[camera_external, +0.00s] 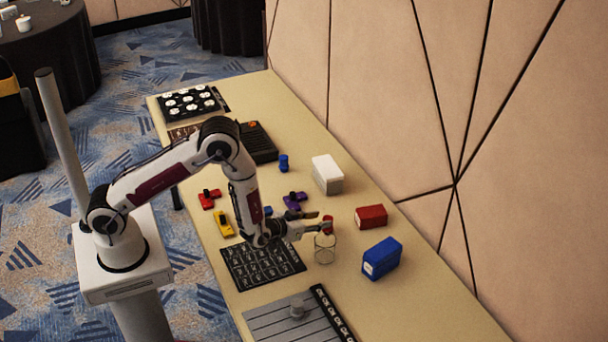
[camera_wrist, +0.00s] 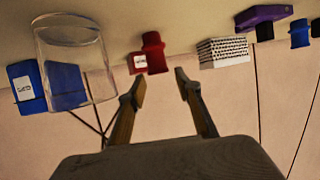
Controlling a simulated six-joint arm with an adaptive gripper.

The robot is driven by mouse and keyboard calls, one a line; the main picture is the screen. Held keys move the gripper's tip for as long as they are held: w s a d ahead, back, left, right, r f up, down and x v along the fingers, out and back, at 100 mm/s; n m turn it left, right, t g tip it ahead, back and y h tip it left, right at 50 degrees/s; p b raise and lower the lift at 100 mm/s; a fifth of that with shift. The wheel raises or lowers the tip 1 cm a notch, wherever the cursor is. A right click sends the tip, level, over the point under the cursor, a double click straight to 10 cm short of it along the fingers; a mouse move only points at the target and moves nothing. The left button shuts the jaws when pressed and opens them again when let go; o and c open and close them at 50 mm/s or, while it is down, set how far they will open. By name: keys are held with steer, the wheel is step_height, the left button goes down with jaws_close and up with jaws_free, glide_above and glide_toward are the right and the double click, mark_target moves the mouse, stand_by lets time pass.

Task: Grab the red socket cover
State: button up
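The red socket cover (camera_external: 328,222) is a small red piece just ahead of my fingertips, beside the clear glass (camera_external: 325,252). In the wrist view, the red cover (camera_wrist: 153,48) lies slightly beyond the gap between my fingertips, a little nearer the left finger. My gripper (camera_external: 319,222) is open, and its two fingers also stand apart in the wrist view (camera_wrist: 160,82). I see no contact with the cover. What the cover rests on is hard to tell.
The glass (camera_wrist: 98,60) stands close to the cover. A red box (camera_external: 371,216), a blue box (camera_external: 382,258) and a white box (camera_external: 327,176) stand on the table (camera_external: 400,300) toward the wall. A black keypad-like board (camera_external: 262,265) lies below my wrist. Purple, yellow and red pieces lie left.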

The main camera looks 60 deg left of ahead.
mark_target(328, 218)
steer(key=shift+f+x, duration=0.2)
steer(key=shift+x, duration=0.65)
steer(key=shift+f+x, duration=0.15)
steer(key=shift+x, duration=0.7)
steer(key=shift+w+f, duration=0.3)
steer(key=shift+w, duration=0.4)
steer(key=c, duration=0.6)
